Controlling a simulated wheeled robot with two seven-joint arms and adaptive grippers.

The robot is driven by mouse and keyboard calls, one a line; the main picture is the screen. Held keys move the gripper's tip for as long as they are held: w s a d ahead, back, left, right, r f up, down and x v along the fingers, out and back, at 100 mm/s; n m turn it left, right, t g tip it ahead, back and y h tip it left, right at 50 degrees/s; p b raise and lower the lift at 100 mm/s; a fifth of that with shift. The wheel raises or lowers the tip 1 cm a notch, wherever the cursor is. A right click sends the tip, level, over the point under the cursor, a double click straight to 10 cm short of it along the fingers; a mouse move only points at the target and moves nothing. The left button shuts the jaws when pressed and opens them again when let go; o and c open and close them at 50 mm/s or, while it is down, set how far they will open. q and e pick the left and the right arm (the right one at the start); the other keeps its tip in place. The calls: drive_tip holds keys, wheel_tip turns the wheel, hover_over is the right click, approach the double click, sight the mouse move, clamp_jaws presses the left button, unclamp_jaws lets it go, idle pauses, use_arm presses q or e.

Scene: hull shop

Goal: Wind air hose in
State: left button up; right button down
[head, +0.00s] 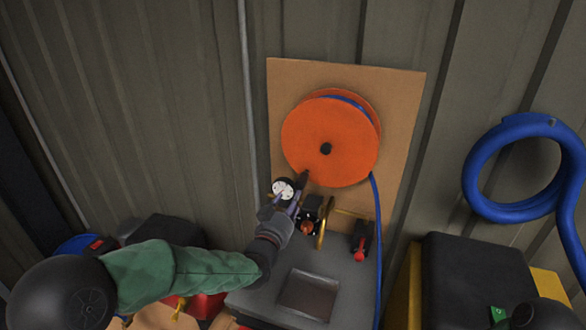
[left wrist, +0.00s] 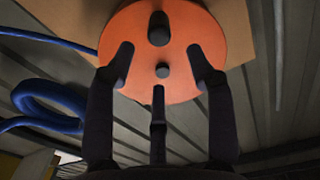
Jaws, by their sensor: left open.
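The hose reel (head: 325,130) has an orange disc with a dark hub at its centre and is mounted on a tan board (head: 405,95). Blue air hose (head: 377,230) shows at the reel's rim and hangs down its right side. My left gripper (head: 299,187) is at the disc's lower left edge. In the left wrist view its fingers are open and empty in front of the orange disc (left wrist: 185,30). A dark knob (left wrist: 158,28) stands out from the disc beyond the fingertips; I cannot make it out clearly in the head view.
A dark grey cabinet (head: 258,300) with a recessed tray (head: 307,294) stands below the reel, with brass and red fittings on it. A thick blue hose coil (head: 475,190) hangs on the wall at the right. A black case (head: 475,275) stands below the coil.

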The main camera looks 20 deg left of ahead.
sight(299, 186)
use_arm(q)
drive_tip(key=shift+n, duration=0.3)
drive_tip(key=w, duration=0.5)
drive_tip(key=w+b, duration=0.1)
drive_tip(key=w, duration=0.4)
drive_tip(key=shift+w+d, duration=0.2)
drive_tip(key=shift+w, duration=0.05)
clamp_jaws()
